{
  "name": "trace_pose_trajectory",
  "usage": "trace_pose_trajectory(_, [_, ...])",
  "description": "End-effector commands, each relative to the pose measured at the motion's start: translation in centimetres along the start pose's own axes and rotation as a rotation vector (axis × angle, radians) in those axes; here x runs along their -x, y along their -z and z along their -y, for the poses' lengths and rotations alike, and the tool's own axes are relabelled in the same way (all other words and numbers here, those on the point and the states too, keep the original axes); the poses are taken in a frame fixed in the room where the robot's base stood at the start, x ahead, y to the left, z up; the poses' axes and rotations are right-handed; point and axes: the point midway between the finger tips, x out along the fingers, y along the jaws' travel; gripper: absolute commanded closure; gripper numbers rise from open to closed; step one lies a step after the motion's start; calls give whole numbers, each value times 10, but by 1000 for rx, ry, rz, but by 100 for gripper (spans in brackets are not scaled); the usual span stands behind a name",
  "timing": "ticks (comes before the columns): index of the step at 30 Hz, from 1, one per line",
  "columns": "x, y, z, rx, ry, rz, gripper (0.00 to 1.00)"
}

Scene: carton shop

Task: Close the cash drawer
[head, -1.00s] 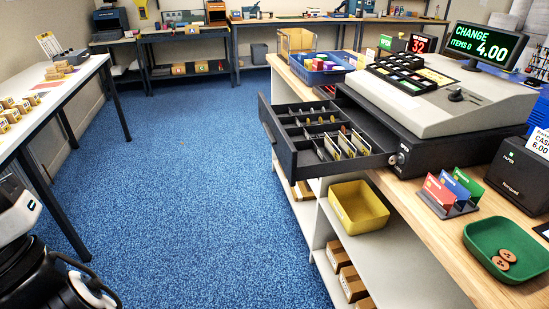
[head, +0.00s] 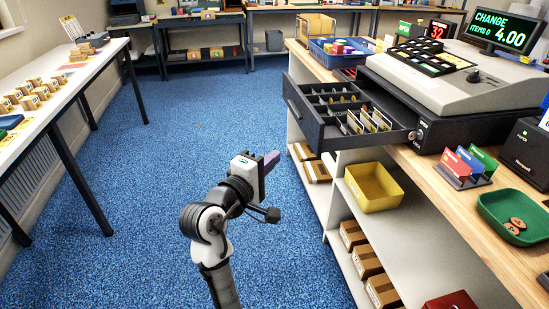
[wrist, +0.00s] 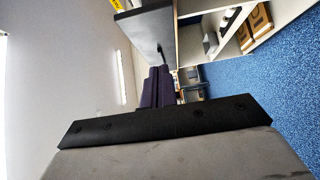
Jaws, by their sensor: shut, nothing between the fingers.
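The black cash drawer (head: 304,125) stands pulled out of the cash register (head: 440,80) on the wooden counter. Its tray shows compartments with coins and upright notes. My gripper (head: 271,161) is in front of the drawer, lower and to the left in the head view, over the blue floor. It is shut and empty, apart from the drawer front. In the wrist view the purple fingers (wrist: 157,88) lie together, and the dark drawer front (wrist: 145,35) shows beyond them, near the top.
A yellow bin (head: 372,188) sits on the shelf under the counter, with brown boxes (head: 367,262) below. A card holder (head: 464,168) and a green tray (head: 518,215) stand on the counter. A white table (head: 60,85) is at left. The blue floor between is clear.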

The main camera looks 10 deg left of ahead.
Motion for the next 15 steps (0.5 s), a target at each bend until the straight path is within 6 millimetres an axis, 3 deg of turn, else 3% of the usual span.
trace_pose_trajectory(9, [-69,0,-3,-2,-1,1,100])
trace_pose_trajectory(15, [-92,-19,-3,-3,-2,0,100])
